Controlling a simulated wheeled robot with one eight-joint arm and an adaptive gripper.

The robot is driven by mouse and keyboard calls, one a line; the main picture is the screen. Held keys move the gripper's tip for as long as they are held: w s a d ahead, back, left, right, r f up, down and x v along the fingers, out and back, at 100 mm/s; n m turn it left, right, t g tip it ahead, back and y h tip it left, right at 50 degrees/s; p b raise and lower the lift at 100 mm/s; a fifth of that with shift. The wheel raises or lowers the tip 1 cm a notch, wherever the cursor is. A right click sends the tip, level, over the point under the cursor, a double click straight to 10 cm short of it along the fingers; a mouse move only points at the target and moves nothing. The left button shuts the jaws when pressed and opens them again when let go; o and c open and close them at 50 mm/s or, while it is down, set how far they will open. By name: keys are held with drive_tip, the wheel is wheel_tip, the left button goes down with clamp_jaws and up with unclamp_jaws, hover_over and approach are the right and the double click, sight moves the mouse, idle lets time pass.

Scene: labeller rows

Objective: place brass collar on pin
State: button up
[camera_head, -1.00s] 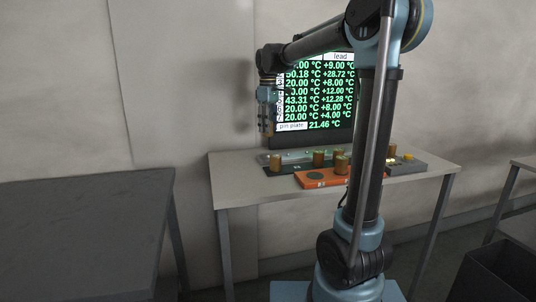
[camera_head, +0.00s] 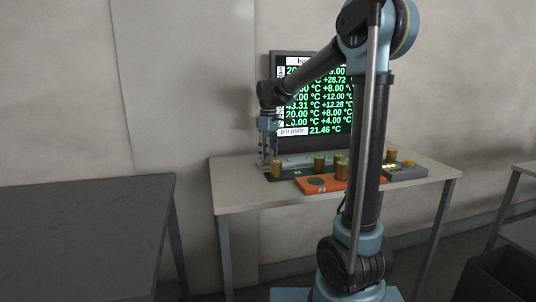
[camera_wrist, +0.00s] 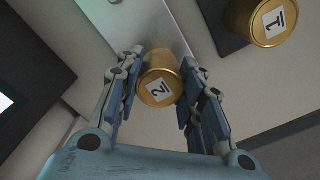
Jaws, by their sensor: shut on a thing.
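My gripper (camera_head: 267,160) is low over the left end of the table in the head view. In the wrist view my gripper (camera_wrist: 157,105) is shut on a brass collar (camera_wrist: 158,86) labelled 2, with a finger on each side. Beyond that collar lies a pale metal plate (camera_wrist: 140,22); it also shows as a silver strip (camera_head: 296,159) behind the dark mat in the head view. No pin is visible; the collar may hide it. I cannot tell whether the collar touches the plate. A second brass collar (camera_wrist: 268,20), labelled 1, stands on a dark mat (camera_wrist: 228,40) to the right.
In the head view, brass collars (camera_head: 277,168) (camera_head: 319,163) (camera_head: 341,171) stand close to the gripper's right. An orange tray (camera_head: 315,184) lies at the table's front and a grey box (camera_head: 405,173) at right. A screen (camera_head: 290,62) stands behind. The table's front left (camera_head: 240,192) is clear.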

drive_tip(key=o, duration=1.2)
drive_tip(key=shift+f, duration=0.1)
drive_tip(key=shift+c, duration=0.2)
wheel_tip(320, 180, up, 12)
